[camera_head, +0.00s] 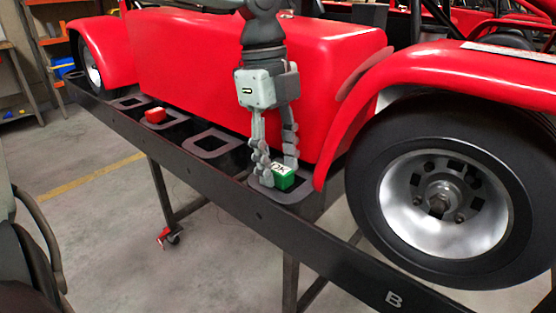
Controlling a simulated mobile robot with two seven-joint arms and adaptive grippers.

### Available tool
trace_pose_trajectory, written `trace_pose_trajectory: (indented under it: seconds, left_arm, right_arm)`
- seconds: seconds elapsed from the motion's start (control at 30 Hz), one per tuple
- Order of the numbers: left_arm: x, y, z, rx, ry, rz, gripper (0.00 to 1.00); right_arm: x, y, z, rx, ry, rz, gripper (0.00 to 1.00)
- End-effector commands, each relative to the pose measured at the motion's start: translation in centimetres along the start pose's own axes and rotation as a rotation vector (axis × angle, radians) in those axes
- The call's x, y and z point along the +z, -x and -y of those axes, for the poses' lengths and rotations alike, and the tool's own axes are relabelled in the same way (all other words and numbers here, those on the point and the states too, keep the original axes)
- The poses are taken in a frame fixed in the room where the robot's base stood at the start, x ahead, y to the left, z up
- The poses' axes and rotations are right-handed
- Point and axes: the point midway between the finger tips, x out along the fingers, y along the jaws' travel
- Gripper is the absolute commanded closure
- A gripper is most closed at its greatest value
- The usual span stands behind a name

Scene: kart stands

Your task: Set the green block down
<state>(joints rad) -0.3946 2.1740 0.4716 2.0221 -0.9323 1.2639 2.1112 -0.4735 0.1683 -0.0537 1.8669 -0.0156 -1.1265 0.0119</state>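The green block (284,180), with a white top marked with dark letters, is at a dark square-framed slot (292,196) on the black rail, beside the red kart body. My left gripper (277,168) points straight down from above, with one finger on each side of the block, and appears shut on it. The right finger is partly behind the block. I cannot tell whether the block's underside touches the slot. My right gripper is not in view.
A red block (155,115) sits at another slot farther left on the rail. An empty slot frame (212,143) lies between. The kart's red body (200,60) stands close behind, and a large wheel (440,200) and fender are close on the right.

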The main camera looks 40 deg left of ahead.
Motion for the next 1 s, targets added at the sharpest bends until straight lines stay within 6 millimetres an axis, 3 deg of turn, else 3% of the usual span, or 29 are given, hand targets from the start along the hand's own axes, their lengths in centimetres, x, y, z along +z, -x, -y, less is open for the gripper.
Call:
trace_pose_trajectory:
  seconds: [0.37, 0.4, 0.8, 1.0]
  left_arm:
    - [-0.1, 0.4, 0.0, 0.000, 0.000, 0.000, 0.54]
    - [-0.1, 0.7, 0.0, -0.001, 0.000, 0.001, 0.54]
    - [0.0, 9.0, 0.1, -0.004, 0.001, 0.002, 0.54]
    - [-0.1, 11.6, 0.0, -0.001, 0.000, 0.001, 0.54]
  right_arm:
    - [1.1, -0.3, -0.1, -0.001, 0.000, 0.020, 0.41]
    - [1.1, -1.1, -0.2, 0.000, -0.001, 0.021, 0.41]
    - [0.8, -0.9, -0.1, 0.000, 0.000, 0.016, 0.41]
    - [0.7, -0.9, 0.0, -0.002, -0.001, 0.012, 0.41]
